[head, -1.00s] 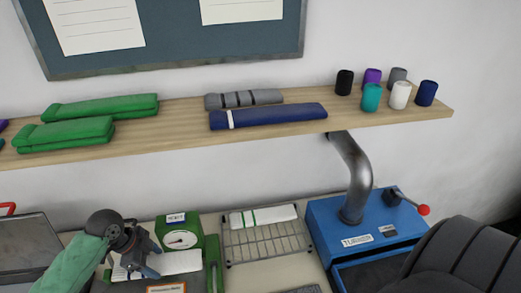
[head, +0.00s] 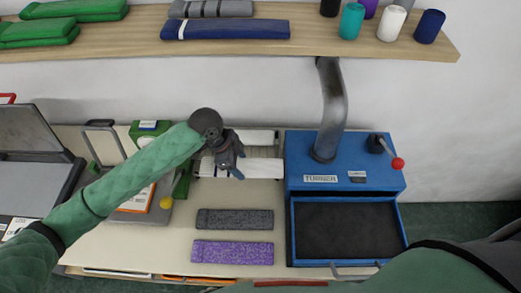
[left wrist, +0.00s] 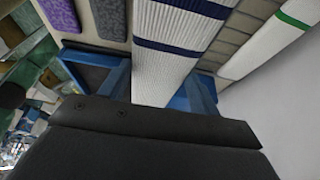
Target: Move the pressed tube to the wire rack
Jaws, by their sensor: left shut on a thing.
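A white tube with navy stripes (left wrist: 178,35) is between the blue fingers of my left gripper (left wrist: 160,88), which is shut on it. In the head view the gripper (head: 230,172) is over the wire rack (head: 264,152), and the held white tube (head: 262,167) lies across the rack's front part. I cannot tell whether it touches the wires. A second white tube (head: 262,137), with a green stripe in the left wrist view (left wrist: 292,18), lies at the rack's back. My right gripper is not in view.
Grey (head: 235,219) and purple (head: 232,253) flat tubes lie in front of the rack. A blue machine with an open tray (head: 345,172) stands close on the right. A green scale (head: 150,128) and a yellow knob (head: 166,202) are left. The shelf (head: 310,30) is above.

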